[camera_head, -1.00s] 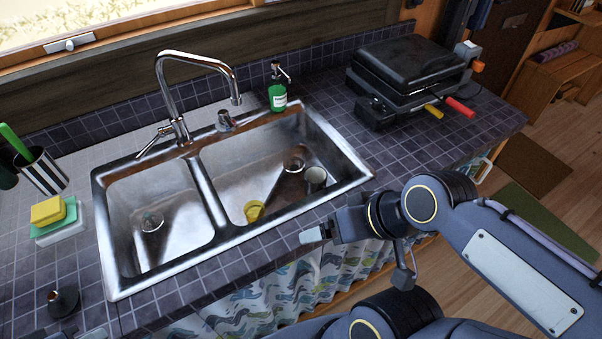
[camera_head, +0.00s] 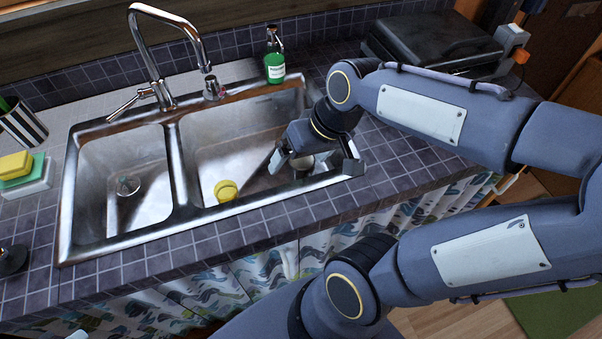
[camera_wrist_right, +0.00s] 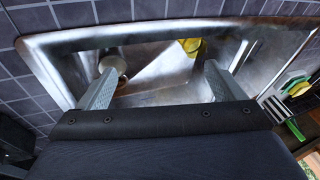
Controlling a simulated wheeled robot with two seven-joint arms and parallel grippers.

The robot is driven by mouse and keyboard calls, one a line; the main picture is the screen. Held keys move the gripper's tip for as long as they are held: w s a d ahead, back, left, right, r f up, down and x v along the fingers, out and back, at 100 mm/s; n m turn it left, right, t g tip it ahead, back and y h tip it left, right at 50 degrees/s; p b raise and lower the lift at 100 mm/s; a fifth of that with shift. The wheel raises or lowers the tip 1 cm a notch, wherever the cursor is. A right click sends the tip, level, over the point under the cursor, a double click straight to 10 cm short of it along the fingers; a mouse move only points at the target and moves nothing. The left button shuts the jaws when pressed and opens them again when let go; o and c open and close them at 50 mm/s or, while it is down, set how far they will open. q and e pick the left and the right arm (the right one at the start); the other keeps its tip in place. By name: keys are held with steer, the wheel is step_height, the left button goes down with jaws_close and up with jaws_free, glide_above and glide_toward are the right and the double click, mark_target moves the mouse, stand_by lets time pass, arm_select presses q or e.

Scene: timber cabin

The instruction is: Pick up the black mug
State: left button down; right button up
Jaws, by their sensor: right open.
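The mug (camera_head: 304,162) stands in the right basin of the steel sink (camera_head: 190,208), near its right front corner. Only its pale inside and part of its rim show; my gripper hides the rest, so I cannot confirm a black outside. In the right wrist view the mug (camera_wrist_right: 112,62) shows just beyond the tip of the left-hand finger. My right gripper (camera_head: 316,164) is open and empty over that corner, its fingers spread in the right wrist view (camera_wrist_right: 160,80). A small pale piece at the bottom left edge may be my left gripper (camera_head: 78,335); its jaws are not visible.
The faucet (camera_head: 165,60) and a green soap bottle (camera_head: 274,62) stand behind the sink. A black grill (camera_head: 430,42) is at the back right. The left basin (camera_head: 125,185) looks empty.

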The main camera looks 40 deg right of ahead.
mark_target(301, 168)
steer(key=w+d+f+g+h+b, duration=0.1)
steer(key=w+d+f+b, duration=0.1)
steer(key=f, duration=0.3)
steer(key=w+d+f+g+h+b, duration=0.1)
steer(key=w+d+f+b, duration=0.1)
steer(key=w+d+f, duration=0.2)
steer(key=w+d+f+g+b, duration=0.1)
steer(key=w+d+f+b, duration=0.1)
steer(key=f, duration=0.5)
steer(key=shift+w+d+f+g+h+b, duration=0.2)
steer(key=shift+w+b, duration=0.1)
steer(key=shift+w, duration=0.35)
steer(key=shift+w+d+f+g+h+b, duration=0.15)
steer(key=shift+w+d+h+b, duration=0.1)
steer(key=shift+w, duration=0.35)
steer(key=f, duration=0.6)
steer(key=shift+w+a+f, duration=0.25)
steer(key=shift+w, duration=0.1)
steer(key=c, duration=1.2)
steer(key=shift+r, duration=0.1)
